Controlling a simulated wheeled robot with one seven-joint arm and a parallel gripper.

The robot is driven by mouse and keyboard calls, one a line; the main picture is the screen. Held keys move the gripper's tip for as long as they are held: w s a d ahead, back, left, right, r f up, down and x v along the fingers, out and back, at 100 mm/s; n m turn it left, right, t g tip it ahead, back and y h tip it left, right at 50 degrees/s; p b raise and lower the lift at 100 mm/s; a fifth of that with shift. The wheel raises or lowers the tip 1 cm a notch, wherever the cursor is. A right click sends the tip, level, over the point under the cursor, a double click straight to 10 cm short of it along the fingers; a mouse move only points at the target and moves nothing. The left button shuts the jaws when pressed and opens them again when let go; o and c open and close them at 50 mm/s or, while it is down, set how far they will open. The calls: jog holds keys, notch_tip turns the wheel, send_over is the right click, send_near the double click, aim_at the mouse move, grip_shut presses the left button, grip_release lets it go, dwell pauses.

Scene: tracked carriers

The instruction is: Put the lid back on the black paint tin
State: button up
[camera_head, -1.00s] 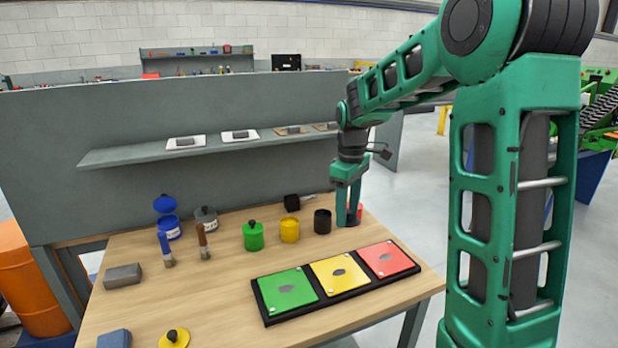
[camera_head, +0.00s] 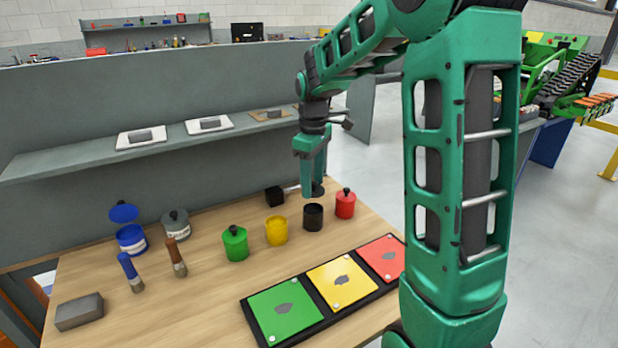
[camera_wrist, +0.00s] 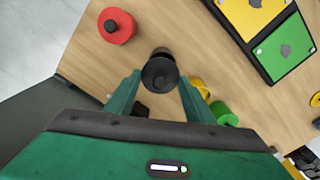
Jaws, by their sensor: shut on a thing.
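The black paint tin (camera_head: 313,218) stands upright on the wooden table, its top open. My gripper (camera_head: 314,186) is shut on the black lid (camera_head: 318,188) and holds it above the tin, apart from it. In the wrist view the black lid (camera_wrist: 160,74) sits between the fingertips of my gripper (camera_wrist: 160,80), with its round knob facing the camera. The lid covers most of the black tin (camera_wrist: 161,51) there, so how well they line up is hard to tell.
A red tin (camera_head: 345,205) with a lid stands close right of the black tin. An open yellow tin (camera_head: 277,231) and a lidded green tin (camera_head: 236,244) stand to the left. A black block (camera_head: 274,196) lies behind. A tray of coloured plates (camera_head: 287,340) lies in front.

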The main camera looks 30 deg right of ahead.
aim_at(313, 190)
jog(key=shift+a+f, duration=0.1)
jog(key=shift+f, duration=2.5)
jog(key=shift+s+f, duration=0.1)
jog(key=shift+s, duration=0.05)
dwell(0.4)
jog(key=o, duration=1.1)
jog(key=shift+o, duration=0.6)
jog(key=o, duration=0.4)
jog(key=shift+c, duration=0.2)
